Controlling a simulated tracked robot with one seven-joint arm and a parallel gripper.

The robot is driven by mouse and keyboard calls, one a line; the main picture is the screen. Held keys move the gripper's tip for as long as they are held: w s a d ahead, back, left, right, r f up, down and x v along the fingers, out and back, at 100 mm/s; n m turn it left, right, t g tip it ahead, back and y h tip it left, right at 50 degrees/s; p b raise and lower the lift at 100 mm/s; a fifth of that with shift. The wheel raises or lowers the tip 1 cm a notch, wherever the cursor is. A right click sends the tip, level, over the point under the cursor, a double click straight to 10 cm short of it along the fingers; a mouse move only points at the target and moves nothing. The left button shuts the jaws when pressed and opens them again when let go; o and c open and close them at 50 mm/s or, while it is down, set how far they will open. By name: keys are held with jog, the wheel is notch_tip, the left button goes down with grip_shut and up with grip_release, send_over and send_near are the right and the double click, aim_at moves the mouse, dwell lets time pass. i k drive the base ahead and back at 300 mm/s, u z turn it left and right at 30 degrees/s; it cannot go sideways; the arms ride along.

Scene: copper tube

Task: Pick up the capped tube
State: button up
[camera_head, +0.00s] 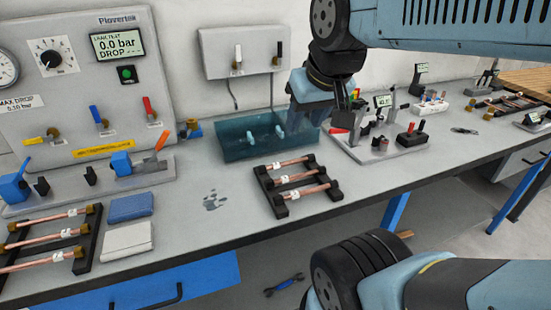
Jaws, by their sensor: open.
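Several copper tubes with brass-coloured end pieces (48,236) lie on a black rack (92,240) at the left front of the bench. They carry white labels, and the rack's left end is cut off by the picture edge. I cannot tell for certain which tube is the capped one. My gripper (345,120) is open and points down over the back of the bench, right of the middle rack and apart from the tubes. Its fingertips are hard to make out.
A blue water tank (240,139) stands behind the middle rack. A test panel (75,80) with gauge and valves stands back left. Blue (130,206) and white (127,240) cloths lie beside the left rack. Fixtures (380,143) stand on the right.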

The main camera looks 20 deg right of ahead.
aim_at(261, 170)
jog(key=k, duration=1.2)
jog(key=z, duration=0.4)
jog(key=i, duration=0.85)
jog(key=u, duration=0.4)
